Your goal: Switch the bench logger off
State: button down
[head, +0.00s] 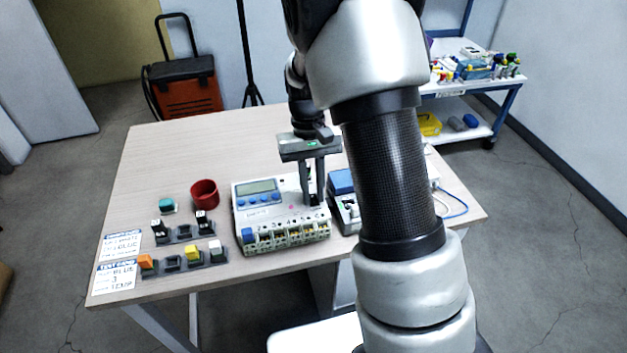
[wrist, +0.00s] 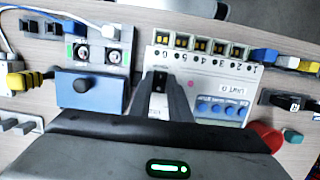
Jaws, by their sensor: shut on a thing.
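The bench logger (head: 267,217) is a white box with a grey display (head: 257,187), a row of blue buttons and a row of numbered terminals along its front. It stands mid-table in the head view, and its white top also shows in the wrist view (wrist: 207,72). My gripper (head: 313,203) reaches down onto the logger's right part. In the wrist view my gripper (wrist: 161,88) is shut on a small dark switch (wrist: 160,76) on the logger's top. The fingers partly hide the switch, so its position cannot be told.
A blue-topped device (head: 341,182) stands close on the logger's right, partly behind my arm. A red cup (head: 204,193), a teal block (head: 166,205) and dark holders with coloured plugs (head: 183,260) lie to the left. Two labelled cards (head: 117,276) lie at the table's left edge.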

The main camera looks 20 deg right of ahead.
jog(key=shift+w, duration=0.15)
jog(key=c, duration=1.6)
grip_release()
jog(key=shift+c, duration=0.2)
jog(key=p+v, duration=0.3)
jog(key=v, duration=1.4)
jog(key=shift+w+r, duration=0.15)
jog(key=shift+w, duration=0.15)
